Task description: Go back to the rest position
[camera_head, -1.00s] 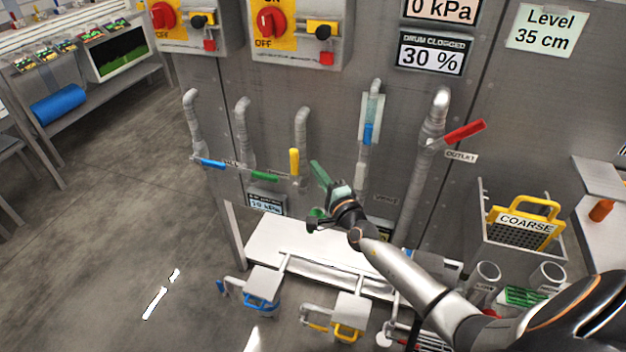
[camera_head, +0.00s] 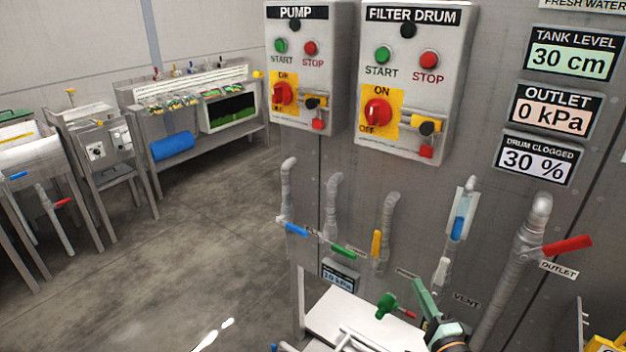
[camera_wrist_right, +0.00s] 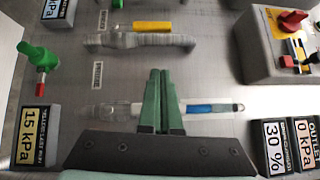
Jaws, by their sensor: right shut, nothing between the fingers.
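My right gripper (camera_head: 420,290) is at the bottom right of the head view, in front of the grey machine panel (camera_head: 345,170). Its green fingers also show in the middle of the right wrist view (camera_wrist_right: 159,90); they are together and hold nothing. In the wrist view they lie in front of a clear tube with a blue part (camera_wrist_right: 202,107). A green valve knob (camera_head: 387,304) is left of the gripper in the head view, and it shows at the left of the wrist view (camera_wrist_right: 42,58). My left gripper is not in view.
Pipes with a blue handle (camera_head: 296,230), a green handle (camera_head: 344,250), a yellow handle (camera_head: 376,244) and a red handle (camera_head: 568,246) stick out from the panel. The pump box (camera_head: 297,70) and filter drum box (camera_head: 410,80) hang above. Open floor (camera_head: 190,270) lies to the left.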

